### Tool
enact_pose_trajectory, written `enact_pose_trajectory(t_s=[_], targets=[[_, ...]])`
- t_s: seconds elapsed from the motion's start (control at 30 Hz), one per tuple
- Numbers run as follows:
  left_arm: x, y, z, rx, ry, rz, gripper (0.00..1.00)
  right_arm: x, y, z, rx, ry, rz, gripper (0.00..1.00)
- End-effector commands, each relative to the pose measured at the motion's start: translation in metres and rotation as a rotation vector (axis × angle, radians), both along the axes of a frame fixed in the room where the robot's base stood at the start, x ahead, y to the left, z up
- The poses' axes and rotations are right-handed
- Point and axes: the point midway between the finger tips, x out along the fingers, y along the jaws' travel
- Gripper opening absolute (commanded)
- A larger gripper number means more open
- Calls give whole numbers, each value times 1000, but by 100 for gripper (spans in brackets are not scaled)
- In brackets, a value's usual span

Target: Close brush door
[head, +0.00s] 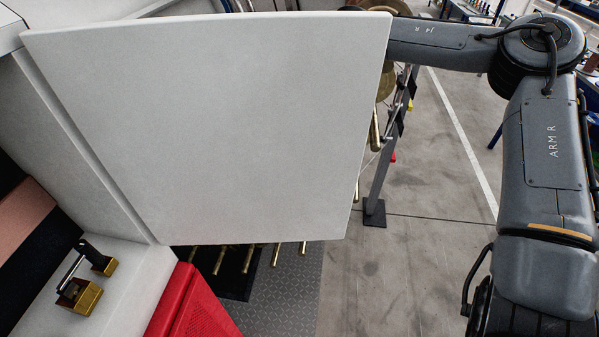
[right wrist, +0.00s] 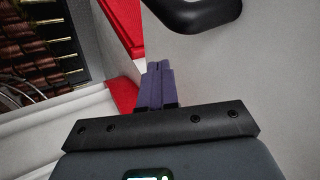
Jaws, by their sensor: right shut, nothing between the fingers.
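The brush door (head: 210,125) is a large pale grey panel that fills the middle of the head view. It stands swung out from the white housing (head: 85,150) on its left. My right arm reaches in from the right and passes behind the door, so the door hides my right gripper there. In the right wrist view my right gripper (right wrist: 156,85) is shut and empty, with its purple fingers close to a pale panel (right wrist: 255,75). I cannot tell whether they touch it. A black handle (right wrist: 200,12) sits on that panel above the fingers. My left gripper is not in view.
A brass and black latch (head: 82,280) sits on the white ledge at lower left. A red part (head: 195,305) stands below the door. Brass rods and a dark post (head: 380,180) are behind the door's right edge. Concrete floor (head: 430,220) lies open to the right.

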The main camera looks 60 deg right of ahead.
Motion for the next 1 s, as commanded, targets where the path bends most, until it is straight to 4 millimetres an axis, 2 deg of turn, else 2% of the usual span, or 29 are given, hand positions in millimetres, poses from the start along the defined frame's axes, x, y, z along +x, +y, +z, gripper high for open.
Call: enact_pose_trajectory(t_s=[0.23,0.57,1.0], targets=[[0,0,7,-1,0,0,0,-1,28,-34,4,0,1,0],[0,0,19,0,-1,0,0,-21,53,-32,1,-1,1,0],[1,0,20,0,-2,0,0,-24,57,-33,-1,-1,0,0]])
